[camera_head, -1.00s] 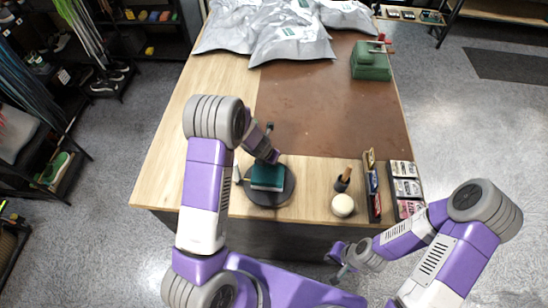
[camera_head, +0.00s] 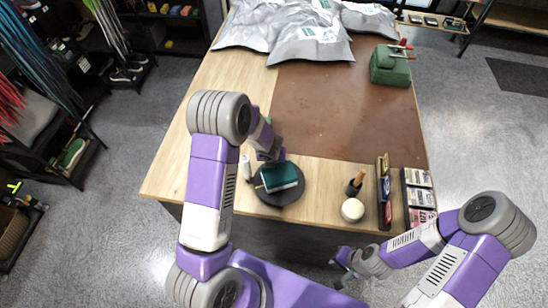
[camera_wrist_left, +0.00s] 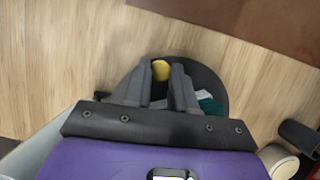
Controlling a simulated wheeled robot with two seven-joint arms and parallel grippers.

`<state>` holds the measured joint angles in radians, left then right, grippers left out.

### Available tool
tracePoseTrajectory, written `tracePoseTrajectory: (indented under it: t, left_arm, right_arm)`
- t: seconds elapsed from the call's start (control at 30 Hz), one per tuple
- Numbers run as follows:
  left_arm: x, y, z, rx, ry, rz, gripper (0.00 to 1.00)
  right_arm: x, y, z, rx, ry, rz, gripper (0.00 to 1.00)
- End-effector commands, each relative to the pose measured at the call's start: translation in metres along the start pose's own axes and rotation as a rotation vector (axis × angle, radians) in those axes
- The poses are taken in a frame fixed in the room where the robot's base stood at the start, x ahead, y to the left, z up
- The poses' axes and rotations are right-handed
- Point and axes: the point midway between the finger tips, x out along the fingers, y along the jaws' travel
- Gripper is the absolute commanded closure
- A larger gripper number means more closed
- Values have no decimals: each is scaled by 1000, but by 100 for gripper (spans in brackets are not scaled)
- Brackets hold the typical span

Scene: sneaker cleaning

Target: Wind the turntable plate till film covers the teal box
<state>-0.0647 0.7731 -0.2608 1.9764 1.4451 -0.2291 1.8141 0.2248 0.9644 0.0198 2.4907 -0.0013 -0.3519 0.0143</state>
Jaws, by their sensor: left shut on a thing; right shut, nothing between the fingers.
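The teal box (camera_head: 280,177) sits on the round black turntable plate (camera_head: 290,198) near the table's front edge, turned at an angle. In the left wrist view a corner of the box (camera_wrist_left: 211,106) shows beside my fingers, and the dark plate (camera_wrist_left: 213,83) shows behind them. My left gripper (camera_head: 268,156) is at the plate's far side. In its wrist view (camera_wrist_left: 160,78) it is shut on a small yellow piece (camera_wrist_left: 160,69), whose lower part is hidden. I cannot make out film on the box. My right gripper (camera_head: 341,262) is shut and empty, below the table's front edge.
A white upright piece (camera_head: 247,168) stands left of the plate. A round cream pot (camera_head: 352,210), a brush (camera_head: 356,183) and two narrow trays (camera_head: 384,195) (camera_head: 416,195) are to the right. Silver bags (camera_head: 310,45) and a green block (camera_head: 389,66) lie at the back. The brown mat (camera_head: 345,110) is clear.

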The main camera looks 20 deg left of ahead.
Motion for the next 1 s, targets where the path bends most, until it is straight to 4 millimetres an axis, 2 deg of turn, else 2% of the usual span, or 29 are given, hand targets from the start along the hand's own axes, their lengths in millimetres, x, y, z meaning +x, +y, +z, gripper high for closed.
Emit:
tracePoseTrajectory:
  t: [0.6,1.0]
  left_arm:
    - [-4,15,-12,-265,1,105,100]
    - [-6,20,-16,-354,1,142,100]
  right_arm:
    - [16,6,-1,0,0,0,100]
    - [20,8,-1,0,0,0,100]
